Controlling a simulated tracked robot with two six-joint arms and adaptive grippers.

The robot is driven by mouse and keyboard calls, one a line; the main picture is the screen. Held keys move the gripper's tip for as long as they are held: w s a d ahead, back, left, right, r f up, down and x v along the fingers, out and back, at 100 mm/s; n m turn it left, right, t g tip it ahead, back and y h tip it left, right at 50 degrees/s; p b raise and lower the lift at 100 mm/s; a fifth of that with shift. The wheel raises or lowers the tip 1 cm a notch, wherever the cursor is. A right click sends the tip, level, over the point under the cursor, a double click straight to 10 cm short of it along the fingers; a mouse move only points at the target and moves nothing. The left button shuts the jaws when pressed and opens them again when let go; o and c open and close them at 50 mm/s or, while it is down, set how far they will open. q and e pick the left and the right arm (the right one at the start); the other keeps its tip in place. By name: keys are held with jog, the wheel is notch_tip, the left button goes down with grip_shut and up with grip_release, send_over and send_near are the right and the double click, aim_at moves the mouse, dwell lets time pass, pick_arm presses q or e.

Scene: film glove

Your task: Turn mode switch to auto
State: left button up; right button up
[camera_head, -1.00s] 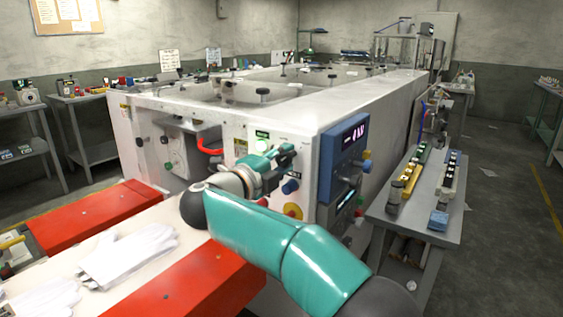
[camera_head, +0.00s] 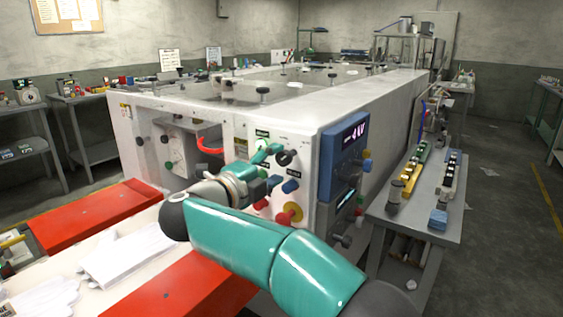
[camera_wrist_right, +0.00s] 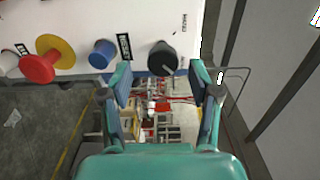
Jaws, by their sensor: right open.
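The mode switch is a round black knob (camera_head: 284,158) on the white front panel, at the upper right of the buttons. It shows large in the right wrist view (camera_wrist_right: 162,59), with a pale pointer line and a small label beside it. My right gripper (camera_head: 272,168) is open in front of the panel, close to the knob. In the right wrist view my two teal fingers (camera_wrist_right: 163,82) stand apart with the knob centred just past their tips, and no grip on it shows. My left gripper is out of view.
Below the knob are a blue button (camera_head: 291,186) and a red mushroom button on yellow (camera_head: 286,217). A blue display box (camera_head: 343,150) is on the machine's corner at right. White gloves (camera_head: 122,254) lie on the bench. A grey side table (camera_head: 424,232) stands at right.

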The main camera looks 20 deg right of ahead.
jog(key=v, duration=0.8)
jog(key=shift+s+a+f, duration=0.1)
